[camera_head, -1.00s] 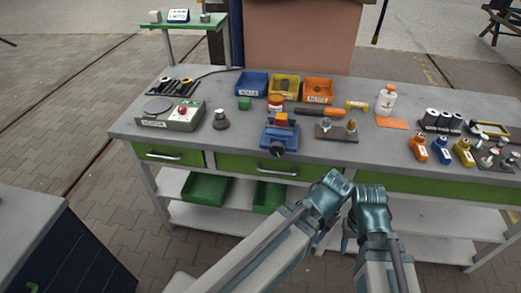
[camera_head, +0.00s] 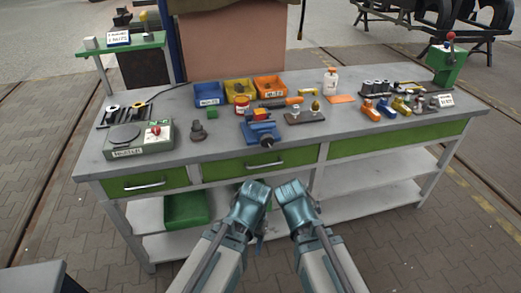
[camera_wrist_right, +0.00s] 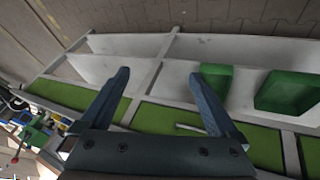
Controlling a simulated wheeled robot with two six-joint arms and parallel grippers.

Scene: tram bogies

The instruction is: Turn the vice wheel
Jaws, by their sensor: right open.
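The blue vice (camera_head: 258,130) stands at the front edge of the grey workbench, with a red and yellow block on top. Its dark round wheel (camera_head: 267,142) faces me and overhangs the front edge. My left gripper (camera_head: 249,197) and right gripper (camera_head: 294,196) are below the bench top, in front of the drawers and apart from the wheel. The head view hides their fingertips. In the right wrist view my right gripper (camera_wrist_right: 160,75) is open and empty, facing the drawers and shelves. The left gripper's jaws cannot be made out.
The bench (camera_head: 352,128) has green drawers with handles and a lower shelf holding a green bin (camera_head: 186,210). Bottles and tools stand right.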

